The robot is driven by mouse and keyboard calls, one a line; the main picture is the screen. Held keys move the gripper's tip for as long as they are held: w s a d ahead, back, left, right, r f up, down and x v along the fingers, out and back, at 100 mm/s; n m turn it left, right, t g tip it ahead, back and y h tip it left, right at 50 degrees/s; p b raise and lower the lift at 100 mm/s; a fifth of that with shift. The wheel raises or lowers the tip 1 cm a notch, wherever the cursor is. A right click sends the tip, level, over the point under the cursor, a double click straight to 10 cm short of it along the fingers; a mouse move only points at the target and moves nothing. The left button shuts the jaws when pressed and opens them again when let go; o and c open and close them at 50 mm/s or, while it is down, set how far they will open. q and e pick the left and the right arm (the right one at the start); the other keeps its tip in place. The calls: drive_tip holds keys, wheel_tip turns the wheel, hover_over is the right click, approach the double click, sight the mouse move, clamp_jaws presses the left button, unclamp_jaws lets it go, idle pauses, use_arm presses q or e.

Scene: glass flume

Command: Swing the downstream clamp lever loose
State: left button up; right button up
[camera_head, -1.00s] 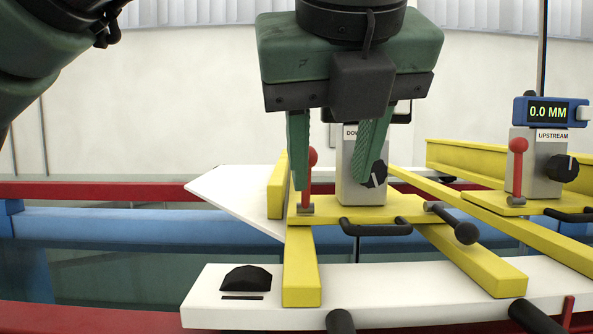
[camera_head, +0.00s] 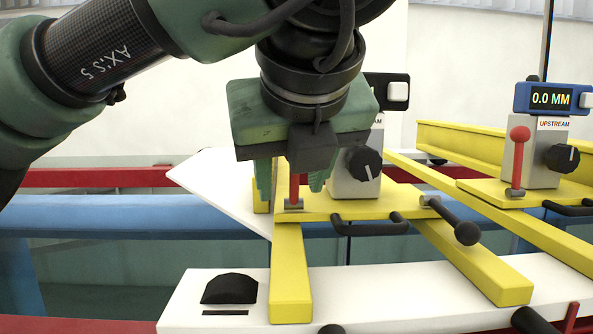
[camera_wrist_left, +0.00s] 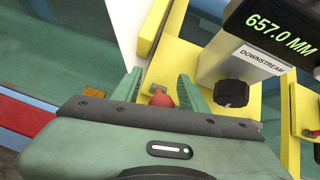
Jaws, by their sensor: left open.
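The downstream clamp lever (camera_head: 295,189) is red and stands upright on the yellow downstream carriage (camera_head: 345,206); its ball top is hidden behind my gripper in the head view. In the left wrist view its red ball (camera_wrist_left: 160,99) shows between the fingers. My left gripper (camera_head: 290,180) is open, with one green finger on each side of the lever. It also shows in the left wrist view (camera_wrist_left: 160,88). I cannot tell whether a finger touches the lever. The downstream gauge block (camera_head: 355,178) with its black knob (camera_head: 363,163) stands just right of the gripper. My right gripper is not in view.
The upstream carriage (camera_head: 532,192) stands at the right, with its own upright red lever (camera_head: 518,160) and a blue display (camera_head: 553,98) reading 0.0 MM. A black handle (camera_head: 370,227) juts from the downstream carriage's front. The white rail (camera_head: 390,288) runs along the front.

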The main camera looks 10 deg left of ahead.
use_arm(q)
drive_tip(key=shift+s, duration=0.15)
drive_tip(key=shift+c, duration=1.2)
clamp_jaws()
